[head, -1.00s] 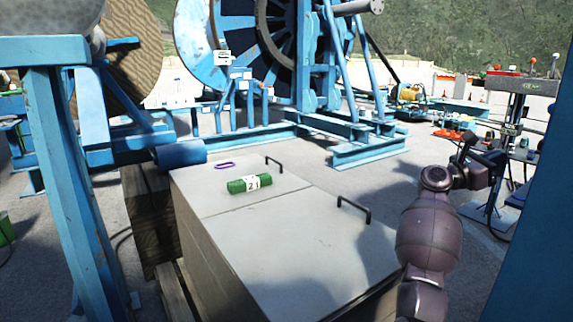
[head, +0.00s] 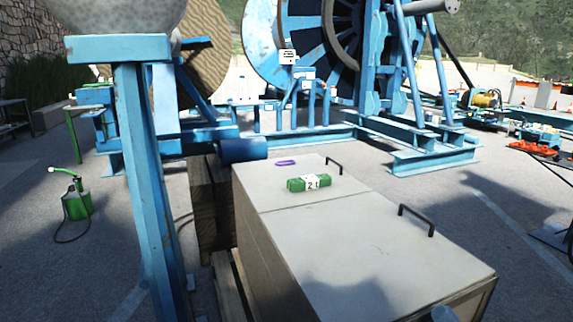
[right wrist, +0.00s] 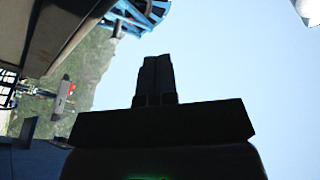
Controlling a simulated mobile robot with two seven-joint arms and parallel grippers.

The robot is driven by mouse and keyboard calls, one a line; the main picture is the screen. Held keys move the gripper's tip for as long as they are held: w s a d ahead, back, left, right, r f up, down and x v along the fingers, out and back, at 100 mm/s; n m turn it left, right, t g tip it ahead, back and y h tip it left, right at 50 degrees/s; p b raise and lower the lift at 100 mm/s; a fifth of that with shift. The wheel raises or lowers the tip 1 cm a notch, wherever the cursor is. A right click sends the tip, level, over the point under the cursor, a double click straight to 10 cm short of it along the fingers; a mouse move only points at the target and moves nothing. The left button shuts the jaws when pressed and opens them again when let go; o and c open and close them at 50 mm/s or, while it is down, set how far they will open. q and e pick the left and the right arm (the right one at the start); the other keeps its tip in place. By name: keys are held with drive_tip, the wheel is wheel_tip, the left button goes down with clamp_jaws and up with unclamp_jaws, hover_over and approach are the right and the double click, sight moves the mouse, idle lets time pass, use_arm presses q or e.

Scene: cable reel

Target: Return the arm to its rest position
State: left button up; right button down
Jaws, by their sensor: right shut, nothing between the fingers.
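My right gripper (right wrist: 157,78) shows as a dark shape in the right wrist view, its two fingers together with nothing between them and open sky behind. In the head view the right gripper is out of the picture; only a small rounded piece of what looks like my right arm shows at the bottom edge. My left gripper is in neither view.
A pale chest (head: 375,245) with black handles stands in front, bearing a green bundle marked 21 (head: 309,183) and a purple ring (head: 286,163). A blue post (head: 145,190) stands close at left. Blue reel frames (head: 415,90) stand behind.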

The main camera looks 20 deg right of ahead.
drive_tip(key=s+a+f+n+g+y, duration=0.1)
drive_tip(key=s+a+f+n+g, duration=0.2)
drive_tip(key=s+a+f, duration=0.45)
drive_tip(key=s+a+f+n+g+y, duration=0.15)
drive_tip(key=s+a+n+g, duration=0.25)
drive_tip(key=s, duration=0.6)
drive_tip(key=s+a+f+n+g+y, duration=0.1)
drive_tip(key=s+a+f+n+g, duration=0.2)
drive_tip(key=s+a+f, duration=0.35)
use_arm(q)
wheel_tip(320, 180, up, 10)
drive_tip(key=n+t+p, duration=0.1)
drive_tip(key=p, duration=1.3)
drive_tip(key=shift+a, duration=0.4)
use_arm(e)
wheel_tip(320, 180, up, 11)
drive_tip(key=s+d+m+t, duration=0.1)
drive_tip(key=d, duration=0.1)
drive_tip(key=shift+s+d+r+m+h, duration=0.15)
drive_tip(key=shift+s+d+m+h, duration=0.05)
drive_tip(key=shift+s+m+h, duration=0.15)
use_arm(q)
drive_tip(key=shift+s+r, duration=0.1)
